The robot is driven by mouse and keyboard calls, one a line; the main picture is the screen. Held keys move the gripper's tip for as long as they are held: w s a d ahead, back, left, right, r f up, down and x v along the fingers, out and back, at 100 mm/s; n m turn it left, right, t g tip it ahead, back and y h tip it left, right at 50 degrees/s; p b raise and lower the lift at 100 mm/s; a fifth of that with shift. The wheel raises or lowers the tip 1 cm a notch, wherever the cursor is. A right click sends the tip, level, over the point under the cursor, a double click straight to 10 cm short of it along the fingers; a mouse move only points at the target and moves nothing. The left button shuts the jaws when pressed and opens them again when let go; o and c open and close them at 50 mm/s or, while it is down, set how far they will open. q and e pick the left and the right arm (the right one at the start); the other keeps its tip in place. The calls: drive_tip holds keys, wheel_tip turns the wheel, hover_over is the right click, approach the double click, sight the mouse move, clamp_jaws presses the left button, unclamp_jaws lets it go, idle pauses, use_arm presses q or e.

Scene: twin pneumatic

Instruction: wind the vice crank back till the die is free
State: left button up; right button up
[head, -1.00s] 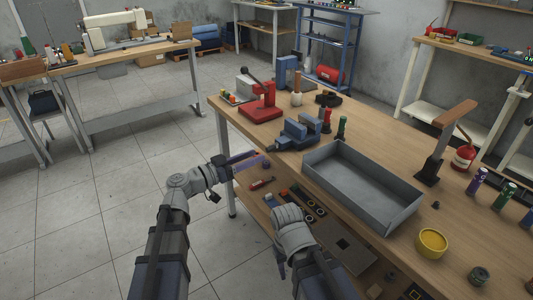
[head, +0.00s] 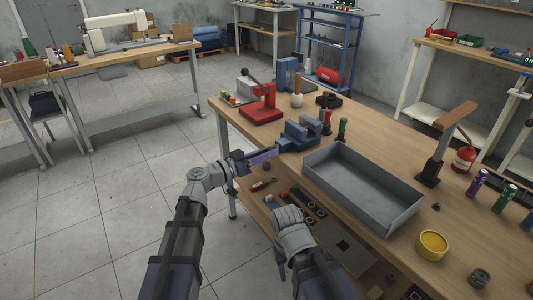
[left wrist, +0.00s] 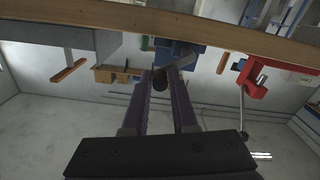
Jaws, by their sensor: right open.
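The blue-grey vice (head: 300,134) sits on the workbench near its front edge. In the left wrist view it shows as a blue block (left wrist: 190,48), and the dark round end of its crank (left wrist: 160,82) points at the camera. My left gripper (head: 274,154) is at the front of the vice. Its two purple fingers stand apart, one on each side of the crank end, with a gap at the right finger. I cannot make out the die in the jaws. My right gripper (head: 282,262) hangs low in front of the bench, its fingers mostly hidden behind my wrist.
A grey open tray (head: 360,190) stands right of the vice. A yellow bowl (head: 432,244) is at the right. A lower shelf holds small parts.

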use_arm(q)
clamp_jaws()
drive_tip(key=shift+r, duration=0.1)
drive_tip(key=shift+w+a+r+n+p, duration=0.25)
drive_tip(key=shift+w+a+n, duration=0.35)
drive_tip(key=shift+n, duration=1.95)
drive_tip(key=shift+w+a+r+n+p, duration=0.25)
drive_tip(key=shift+w+a+n, duration=0.4)
drive_tip(key=shift+n, duration=1.95)
drive_tip(key=shift+w+a+r+n+p, duration=0.25)
drive_tip(key=shift+w+n, duration=0.6)
drive_tip(key=shift+n, duration=1.7)
drive_tip(key=shift+f, duration=0.1)
drive_tip(key=shift+o, duration=2.3)
unclamp_jaws()
